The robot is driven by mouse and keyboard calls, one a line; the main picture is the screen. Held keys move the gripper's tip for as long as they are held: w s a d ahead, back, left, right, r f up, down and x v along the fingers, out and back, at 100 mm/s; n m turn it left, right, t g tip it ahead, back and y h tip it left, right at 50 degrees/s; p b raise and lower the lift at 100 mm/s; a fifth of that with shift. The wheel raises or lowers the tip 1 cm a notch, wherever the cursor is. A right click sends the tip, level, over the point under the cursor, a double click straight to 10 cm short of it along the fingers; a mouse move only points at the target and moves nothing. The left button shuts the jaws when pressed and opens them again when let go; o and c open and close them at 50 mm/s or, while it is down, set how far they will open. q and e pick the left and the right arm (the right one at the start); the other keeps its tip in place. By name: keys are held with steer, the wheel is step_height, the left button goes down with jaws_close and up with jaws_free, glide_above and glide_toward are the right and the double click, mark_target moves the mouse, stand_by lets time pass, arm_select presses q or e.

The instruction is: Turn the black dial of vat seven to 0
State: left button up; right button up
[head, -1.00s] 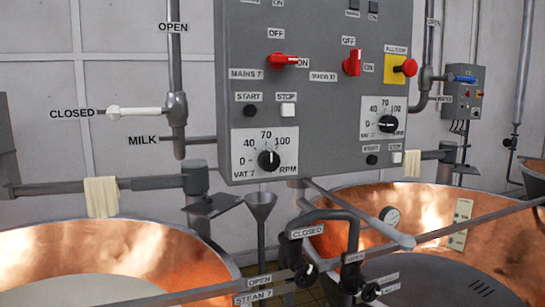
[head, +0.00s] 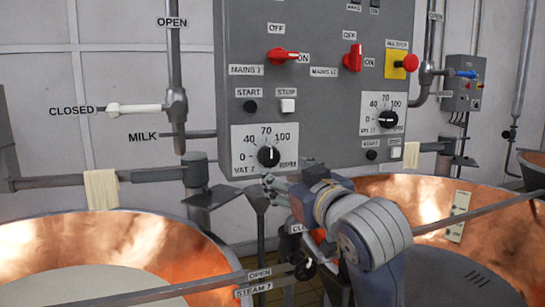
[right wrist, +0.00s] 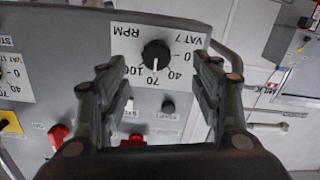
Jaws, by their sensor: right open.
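The black dial of vat seven (head: 268,156) sits on a white scale plate (head: 241,141) marked 0, 40, 70, 100 and RPM, low on the grey panel. Its white mark points up, near 70. In the right wrist view the dial (right wrist: 155,54) appears upside down, its mark pointing down toward the 70. My right gripper (head: 272,188) is just below the dial in the head view. In the right wrist view its two fingers (right wrist: 165,70) are spread apart, one to each side of the dial, with nothing between them touching it. My left gripper is not in view.
The grey control panel (head: 315,95) also carries red switches (head: 283,55), start and stop buttons (head: 288,105), and a second dial (head: 388,119) to the right. Copper vats (head: 110,245) stand below. A steam pipe (head: 180,293) crosses in front.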

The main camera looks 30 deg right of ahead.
mark_target(271, 157)
steer(key=p+x, duration=0.3)
steer(key=r+p+x, duration=0.1)
steer(key=p+x, duration=0.4)
steer(key=x, duration=0.2)
steer(key=shift+d+r+p, duration=0.2)
steer(key=shift+r+p, duration=0.15)
steer(key=shift+p, duration=0.05)
steer(key=shift+w, duration=0.1)
steer(key=c, duration=1.1)
